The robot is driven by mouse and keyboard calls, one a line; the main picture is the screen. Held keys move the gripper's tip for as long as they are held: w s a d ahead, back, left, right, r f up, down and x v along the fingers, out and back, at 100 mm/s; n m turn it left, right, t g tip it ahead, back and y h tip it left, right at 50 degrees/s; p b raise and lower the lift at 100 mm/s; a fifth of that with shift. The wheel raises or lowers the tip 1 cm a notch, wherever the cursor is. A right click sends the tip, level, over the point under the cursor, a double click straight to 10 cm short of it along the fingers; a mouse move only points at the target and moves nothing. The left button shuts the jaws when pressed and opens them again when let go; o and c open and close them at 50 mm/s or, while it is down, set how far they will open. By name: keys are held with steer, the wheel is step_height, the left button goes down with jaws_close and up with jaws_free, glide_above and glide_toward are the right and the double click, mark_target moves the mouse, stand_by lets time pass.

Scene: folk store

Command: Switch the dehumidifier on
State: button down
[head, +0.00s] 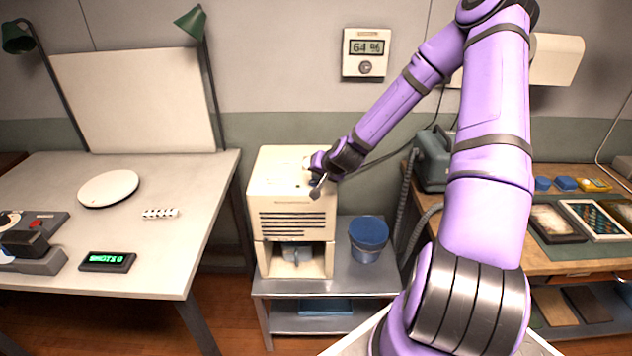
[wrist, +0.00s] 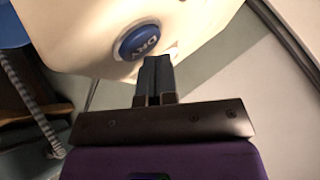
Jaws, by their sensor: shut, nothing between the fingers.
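The dehumidifier (head: 262,190) is a cream box with dark front vents and an open bay low in front. It stands on a small grey stand. Its cream casing (wrist: 85,35) fills the upper part of the wrist view. A round blue button marked DRY (wrist: 138,42) is on it, with a small bright white spot (wrist: 172,50) beside it. My gripper (head: 317,190) is over the right side of the dehumidifier's top. In the wrist view my gripper (wrist: 156,60) is shut and empty, its tips just beside the button. I cannot tell whether they touch the casing.
A wall display (head: 366,47) reads 64 %. A blue-lidded bucket (head: 368,248) stands right of the dehumidifier on the stand (head: 285,287). A white table (head: 180,235) is to the left. A workbench (head: 560,258) with trays is to the right, with a grey hose nearby.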

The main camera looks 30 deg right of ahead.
mark_target(318, 181)
steer(key=shift+f, duration=0.35)
steer(key=shift+r, duration=0.45)
steer(key=shift+r, duration=3.05)
